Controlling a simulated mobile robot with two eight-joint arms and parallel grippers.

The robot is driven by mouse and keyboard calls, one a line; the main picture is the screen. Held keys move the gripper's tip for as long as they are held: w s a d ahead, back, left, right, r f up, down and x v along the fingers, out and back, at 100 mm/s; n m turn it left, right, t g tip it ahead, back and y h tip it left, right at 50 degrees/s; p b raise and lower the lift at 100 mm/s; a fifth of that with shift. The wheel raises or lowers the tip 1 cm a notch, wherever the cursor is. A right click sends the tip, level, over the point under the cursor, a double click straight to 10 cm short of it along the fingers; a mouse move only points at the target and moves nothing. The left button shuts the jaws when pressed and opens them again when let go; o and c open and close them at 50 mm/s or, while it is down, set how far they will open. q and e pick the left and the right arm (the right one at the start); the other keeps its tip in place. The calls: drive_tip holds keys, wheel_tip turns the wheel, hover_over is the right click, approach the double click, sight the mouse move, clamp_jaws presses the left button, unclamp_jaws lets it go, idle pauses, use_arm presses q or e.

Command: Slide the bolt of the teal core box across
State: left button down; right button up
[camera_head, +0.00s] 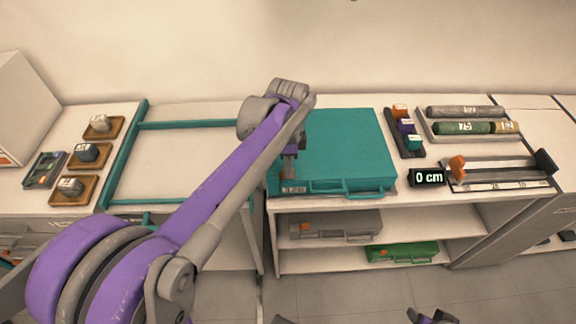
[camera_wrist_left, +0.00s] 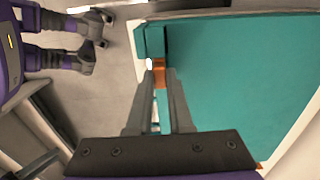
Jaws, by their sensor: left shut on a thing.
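The teal core box (camera_head: 345,145) lies shut on the bench, with a teal handle along its front edge. My left gripper (camera_head: 289,174) reaches down to the box's front left corner. In the left wrist view, its two fingers (camera_wrist_left: 160,88) are shut on the small orange bolt (camera_wrist_left: 160,72) at the edge of the teal box (camera_wrist_left: 235,60). The fingers and my arm hide much of the bolt in the head view. Part of my right gripper (camera_head: 431,317) shows at the bottom edge of the head view, away from the box; its jaw state is unclear.
Right of the box stand a dark rack with coloured blocks (camera_head: 407,130), a "0 cm" display (camera_head: 428,177), a tray of cylinders (camera_head: 470,138) and a measuring rail (camera_head: 500,185). A green case (camera_head: 402,252) and a grey case (camera_head: 335,227) lie on shelves below. A teal frame (camera_head: 122,155) lies left.

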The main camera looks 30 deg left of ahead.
sight(301, 177)
use_arm(q)
drive_tip(key=w+d, duration=0.2)
drive_tip(key=d, duration=0.1)
drive_tip(key=c, duration=0.8)
unclamp_jaws()
drive_tip(key=shift+s, duration=0.1)
wheel_tip(301, 177, up, 11)
drive_tip(key=p, duration=0.1)
idle(0.3)
